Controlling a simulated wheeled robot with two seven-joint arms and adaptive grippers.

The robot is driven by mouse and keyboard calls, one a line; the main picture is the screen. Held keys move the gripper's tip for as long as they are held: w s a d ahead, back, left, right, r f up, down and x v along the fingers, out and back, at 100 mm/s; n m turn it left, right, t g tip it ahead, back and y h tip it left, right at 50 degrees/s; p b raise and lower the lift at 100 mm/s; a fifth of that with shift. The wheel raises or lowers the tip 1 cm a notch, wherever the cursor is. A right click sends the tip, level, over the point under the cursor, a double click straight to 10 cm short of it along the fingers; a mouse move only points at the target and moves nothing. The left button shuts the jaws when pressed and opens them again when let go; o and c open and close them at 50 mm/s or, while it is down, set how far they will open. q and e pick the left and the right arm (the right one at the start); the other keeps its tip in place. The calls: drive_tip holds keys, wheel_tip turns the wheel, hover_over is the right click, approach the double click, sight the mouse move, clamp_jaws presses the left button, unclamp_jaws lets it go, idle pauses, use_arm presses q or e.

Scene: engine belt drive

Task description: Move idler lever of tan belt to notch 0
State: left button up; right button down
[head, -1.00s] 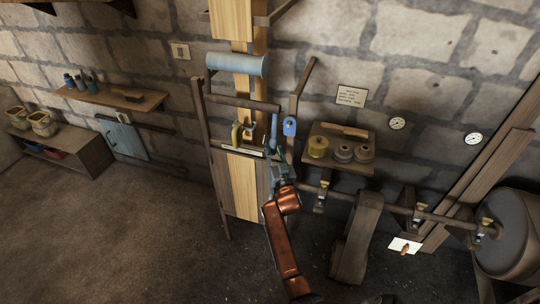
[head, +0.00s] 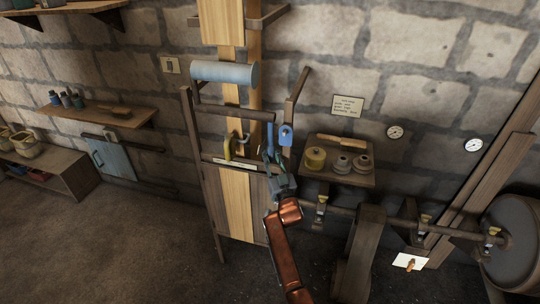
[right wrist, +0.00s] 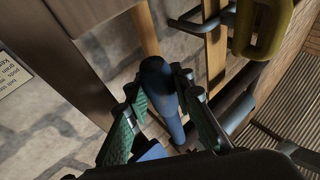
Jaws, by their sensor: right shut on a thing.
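A blue lever (head: 270,136) stands in front of the frame, right of the tan belt (head: 237,195), which runs vertically. My right gripper (head: 269,157) is at this lever, low in the head view's middle. In the right wrist view its green-padded fingers (right wrist: 168,98) are shut around the blue, round-ended handle (right wrist: 157,78). A yellow hooked handle (head: 228,148) sits left of the lever, above a pale labelled strip (head: 235,164). Notch marks are too small to read. My left gripper is not in view.
A blue tag-like piece (head: 286,134) hangs close right of the lever. A small shelf (head: 340,177) with spools is farther right. A blue-grey roller (head: 224,73) is above. Shafting and a large drum (head: 515,240) stand at right. The floor at left is clear.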

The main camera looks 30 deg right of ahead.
drive_tip(key=c, duration=1.7)
unclamp_jaws()
drive_tip(key=shift+w, duration=0.1)
drive_tip(key=shift+o, duration=0.2)
drive_tip(key=shift+d, duration=0.15)
drive_tip(key=shift+v, duration=4.05)
drive_tip(key=shift+a, duration=0.2)
